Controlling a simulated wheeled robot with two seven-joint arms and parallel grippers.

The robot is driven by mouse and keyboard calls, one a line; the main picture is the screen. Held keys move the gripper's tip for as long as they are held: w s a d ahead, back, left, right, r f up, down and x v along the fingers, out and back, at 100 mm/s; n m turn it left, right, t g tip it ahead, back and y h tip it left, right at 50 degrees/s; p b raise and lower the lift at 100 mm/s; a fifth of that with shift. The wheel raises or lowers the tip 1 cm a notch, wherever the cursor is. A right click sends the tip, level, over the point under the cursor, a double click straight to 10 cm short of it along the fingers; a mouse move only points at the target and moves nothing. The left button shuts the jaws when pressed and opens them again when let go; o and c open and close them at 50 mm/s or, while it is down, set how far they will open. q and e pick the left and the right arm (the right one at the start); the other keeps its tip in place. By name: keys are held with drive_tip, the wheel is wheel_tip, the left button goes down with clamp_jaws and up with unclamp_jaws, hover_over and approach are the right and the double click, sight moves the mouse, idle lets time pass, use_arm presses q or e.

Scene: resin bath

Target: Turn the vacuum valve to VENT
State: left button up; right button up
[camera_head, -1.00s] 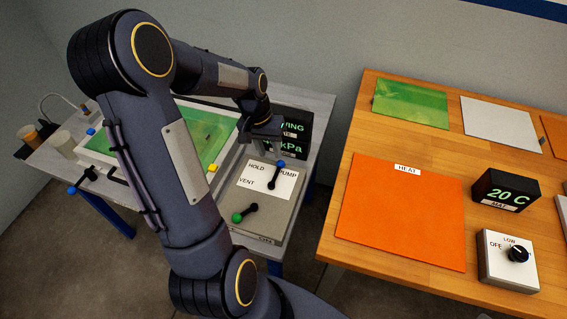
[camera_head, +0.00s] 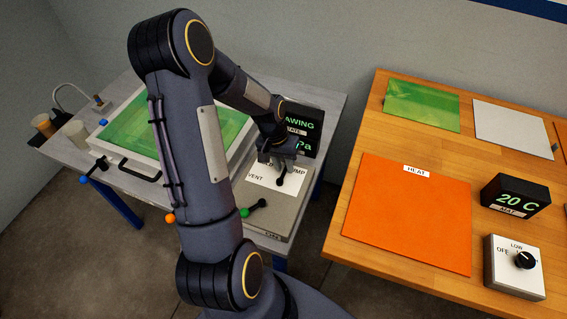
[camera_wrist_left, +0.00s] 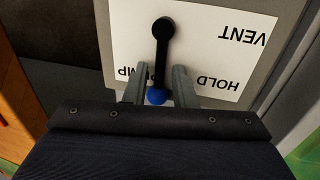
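The vacuum valve is a black lever (camera_wrist_left: 161,55) with a blue knob (camera_wrist_left: 157,97), on a white card (camera_wrist_left: 205,50) lettered PUMP, HOLD and VENT. The lever points toward PUMP. In the head view its black pivot end (camera_head: 281,181) shows on the grey box (camera_head: 268,222), and the knob is hidden by my gripper. My left gripper (camera_head: 277,160) is down at the lever. In the wrist view its two fingers (camera_wrist_left: 159,88) are open on either side of the lever near the knob, with gaps showing. My right gripper is not in view.
A black display (camera_head: 301,122) stands close behind the gripper. A green-knobbed lever (camera_head: 257,206) is on the box's front. A white-framed tray (camera_head: 142,166) with a green sheet lies left. A wooden table (camera_head: 350,215) with an orange mat (camera_head: 405,220) stands right, across a gap.

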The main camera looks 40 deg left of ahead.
use_arm(q)
clamp_jaws()
